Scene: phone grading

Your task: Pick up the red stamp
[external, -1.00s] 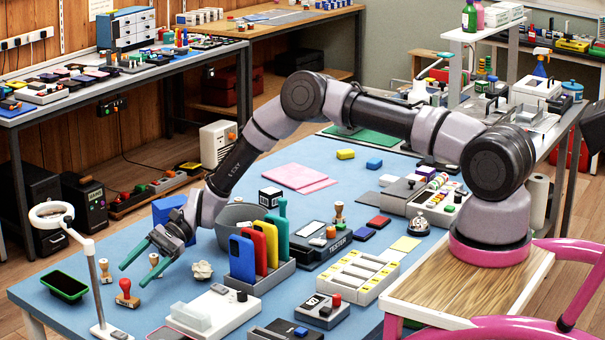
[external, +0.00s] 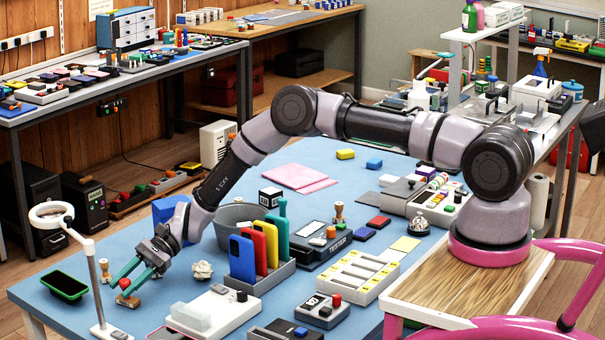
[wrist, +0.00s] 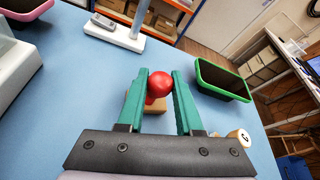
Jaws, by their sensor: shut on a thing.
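The red stamp (external: 125,286) stands upright on the blue table at the front left, a round red knob on a light wooden base. My gripper (external: 124,281), with green fingers, is down around its knob. In the wrist view the red knob (wrist: 160,85) sits between the two green fingertips, which are shut on it from both sides. The wooden base (wrist: 146,103) shows below the knob, partly hidden by the fingers.
A green-rimmed black tray (external: 66,286) lies left of the stamp. A white magnifier lamp stand (external: 93,270) is close by at the front left. A wooden stamp (wrist: 238,138) stands near my right finger. A white crumpled item (external: 203,270) lies to the right.

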